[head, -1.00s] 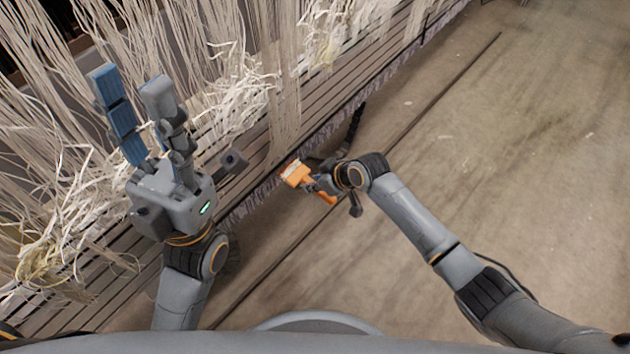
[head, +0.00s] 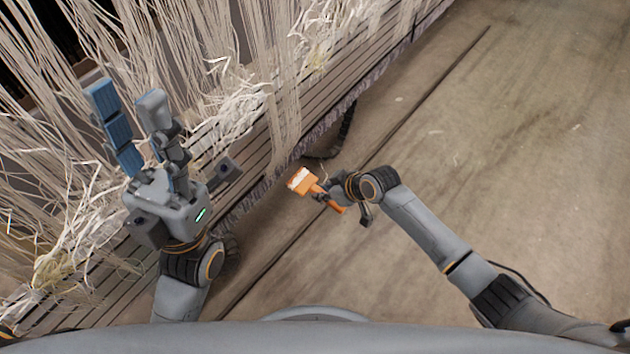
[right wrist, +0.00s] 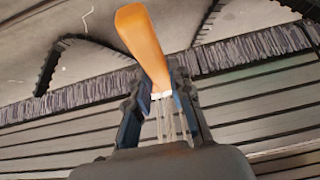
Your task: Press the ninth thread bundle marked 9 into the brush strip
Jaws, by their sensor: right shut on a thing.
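The grey bristly brush strip (head: 318,130) runs along the edge of the slatted bed. It also crosses the right wrist view (right wrist: 70,100). My right gripper (head: 327,193) is shut on an orange brush-like tool (head: 302,181) with a pale end, beside the strip over the floor side. In the right wrist view the tool's orange part (right wrist: 143,40) rises between the fingers, with pale strands (right wrist: 172,118) below it. My left gripper (head: 124,92) is open and empty, its fingers pointing up over the threads. I cannot make out a bundle marked 9.
Many pale hanging threads (head: 285,75) fill the left and top, with a tangled pile (head: 75,240) at lower left. A black cable chain (head: 345,128) lies by the strip. The brown floor (head: 520,170) at right is clear.

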